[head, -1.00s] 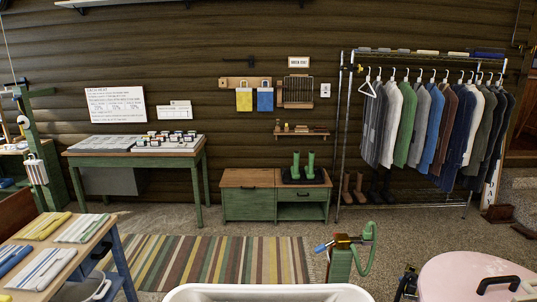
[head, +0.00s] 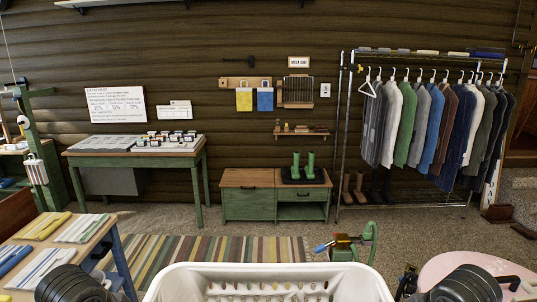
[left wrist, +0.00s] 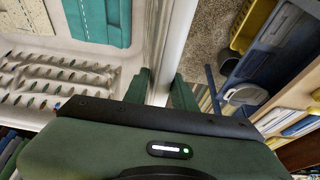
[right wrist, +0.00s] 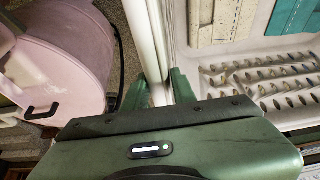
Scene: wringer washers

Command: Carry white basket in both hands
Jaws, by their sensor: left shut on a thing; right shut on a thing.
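The white basket (head: 265,268) is at the bottom centre of the head view, its near part cut off by the frame. Its far inner wall has rows of small slots. My left gripper (left wrist: 162,90) is shut on the basket's left rim (left wrist: 172,40). My right gripper (right wrist: 158,90) is shut on the right rim (right wrist: 145,35). Folded teal cloth (left wrist: 97,20) shows inside the basket in the left wrist view, and cream cloth (right wrist: 218,18) in the right wrist view. The fingers are hidden in the head view, where only dark wrist parts show.
A bench (head: 62,262) with folded cloths stands close on the left. A pink round-topped tub (head: 468,268) is close on the right. A striped rug (head: 215,248) lies ahead, before a low green cabinet (head: 250,205). A clothes rack (head: 400,205) stands at the back right.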

